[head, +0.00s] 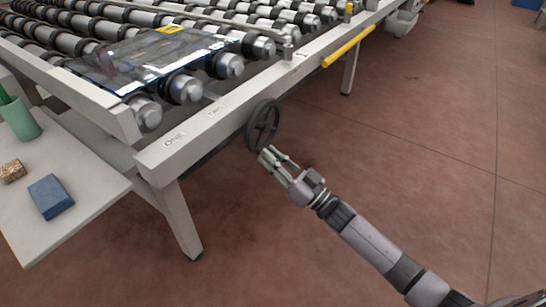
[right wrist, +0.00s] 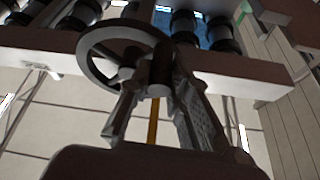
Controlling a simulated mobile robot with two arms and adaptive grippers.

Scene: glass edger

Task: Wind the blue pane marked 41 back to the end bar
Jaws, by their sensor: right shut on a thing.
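A glossy blue pane (head: 150,58) lies flat on the rollers, with a yellow label (head: 171,29) whose marking is too small to read. Its near left edge lies close to the pale bar (head: 75,83) across the left end of the frame; I cannot tell the exact gap. A dark handwheel (head: 275,121) is mounted on the frame's side rail. My right gripper (head: 268,153) is at the wheel's lower rim. In the right wrist view its fingers (right wrist: 158,95) are shut on the dark handle (right wrist: 161,66) of the handwheel (right wrist: 90,50). My left gripper is out of view.
The side rail (head: 220,121) carries small labels, one reading ONE. A yellow bar (head: 348,46) sticks out farther along it. A side shelf (head: 75,222) at left holds a green cup (head: 20,119), a blue block (head: 50,196) and a brown sponge-like block (head: 12,171). The floor at right is clear.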

